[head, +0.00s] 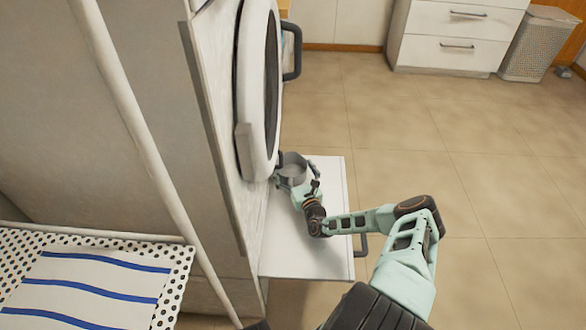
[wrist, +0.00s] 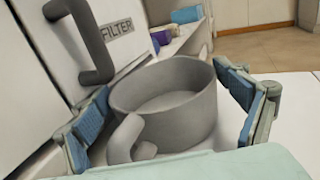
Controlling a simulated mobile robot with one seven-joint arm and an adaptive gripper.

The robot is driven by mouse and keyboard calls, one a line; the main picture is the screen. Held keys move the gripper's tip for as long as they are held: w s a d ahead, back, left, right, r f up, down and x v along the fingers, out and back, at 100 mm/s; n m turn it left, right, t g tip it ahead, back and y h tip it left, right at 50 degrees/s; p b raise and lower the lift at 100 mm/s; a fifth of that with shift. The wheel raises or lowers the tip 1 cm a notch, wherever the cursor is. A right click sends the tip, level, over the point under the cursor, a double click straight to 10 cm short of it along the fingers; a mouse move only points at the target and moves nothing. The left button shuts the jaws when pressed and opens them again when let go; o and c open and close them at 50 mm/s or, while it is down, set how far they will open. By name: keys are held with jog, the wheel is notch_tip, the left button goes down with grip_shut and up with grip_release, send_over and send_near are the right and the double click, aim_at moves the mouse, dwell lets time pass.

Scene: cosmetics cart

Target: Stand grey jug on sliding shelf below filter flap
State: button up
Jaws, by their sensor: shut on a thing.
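The grey jug (head: 293,164) is held upright or nearly so at the cabinet side of the white sliding shelf (head: 333,190), which is pulled out. My gripper (head: 293,183) is shut on it. In the wrist view the jug (wrist: 178,128) sits between the two blue-padded fingers of my gripper (wrist: 170,115), its mouth up and its handle towards the camera. The filter flap (wrist: 140,47) is the white panel labelled FILTER behind and left of the jug. I cannot tell whether the jug's base touches the shelf; its underside is hidden.
A round door (head: 258,85) is on the cabinet front above the shelf. A dark handle (wrist: 88,45) sticks out near the jug. Blue and purple items (wrist: 185,16) stand behind. Tiled floor (head: 430,120) is clear to the right. A polka-dot cloth (head: 180,270) lies at left.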

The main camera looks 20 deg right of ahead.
jog(key=shift+f, duration=0.25)
jog(key=o, duration=1)
jog(key=shift+r, duration=0.15)
jog(key=shift+s+r, duration=0.15)
jog(key=s+p, duration=0.4)
jog(key=s, duration=0.7)
jog(key=shift+s, duration=0.4)
